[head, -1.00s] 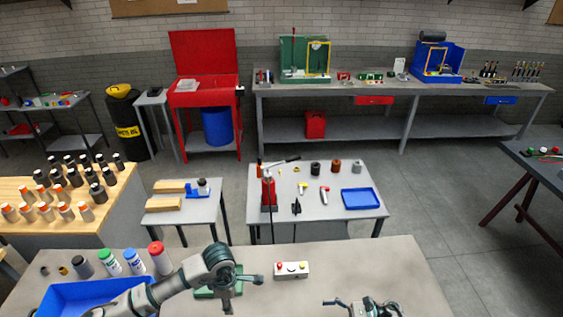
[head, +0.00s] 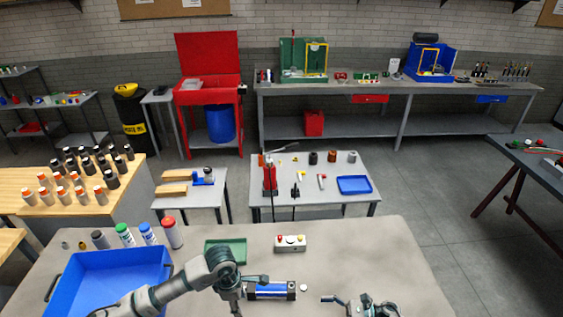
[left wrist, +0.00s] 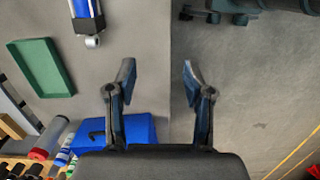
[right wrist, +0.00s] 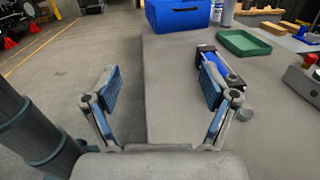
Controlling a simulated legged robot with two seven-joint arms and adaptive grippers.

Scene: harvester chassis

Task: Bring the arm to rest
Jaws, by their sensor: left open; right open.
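My left gripper (head: 240,297) hangs over the near part of the grey workbench (head: 380,250). In the left wrist view its two fingers (left wrist: 158,82) are spread with nothing between them. My right gripper (head: 338,301) is low at the bottom of the head view. In the right wrist view its fingers (right wrist: 160,75) are wide apart and empty, above the floor and the bench edge. A blue cylinder with dark ends (head: 271,290) lies on the bench beside the left gripper, which does not hold it. It also shows in the right wrist view (right wrist: 234,76).
On the bench are a large blue bin (head: 115,268), a green tray (head: 226,250), a button box (head: 290,242) and several bottles (head: 148,234). The right part of the bench is clear. A small table (head: 335,202) with tools stands beyond it.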

